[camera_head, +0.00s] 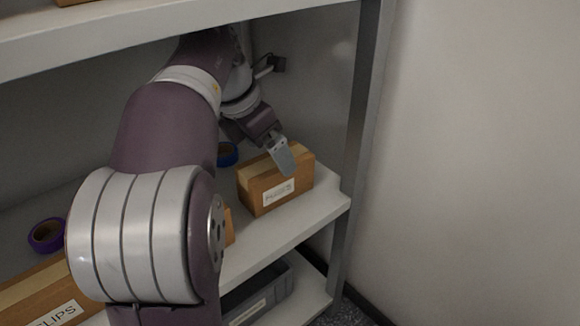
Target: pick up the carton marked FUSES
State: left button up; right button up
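A brown carton (262,191) with a tan tape strip and a white label (279,192) stands upright near the right end of the middle shelf. The label's print is too small to read surely. My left gripper (283,156) is at the carton's top, with one grey finger plate overlapping its upper part. The other finger is hidden or not distinct, so its opening and any contact cannot be told. My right gripper is not in view.
A carton marked with "CLIPS" (60,313) and a purple tape roll (47,235) are at the left. A blue roll (228,153) is behind my arm, which partly hides another carton (229,227). A grey bin (262,296) is below. A shelf post (361,130) stands right.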

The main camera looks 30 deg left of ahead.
aim_at(273, 162)
pick_arm(q)
jog(key=b+x, duration=0.1)
jog(key=x, duration=0.1)
jog(key=shift+w+f+b, duration=0.1)
jog(key=shift+f+b, duration=0.25)
jog(key=shift+b, duration=0.05)
jog(key=b+x, duration=0.5)
jog(key=shift+a+f, duration=0.15)
jog(key=shift+a, duration=0.15)
jog(key=shift+r, duration=0.25)
jog(key=shift+f, duration=0.25)
jog(key=c, duration=1.2)
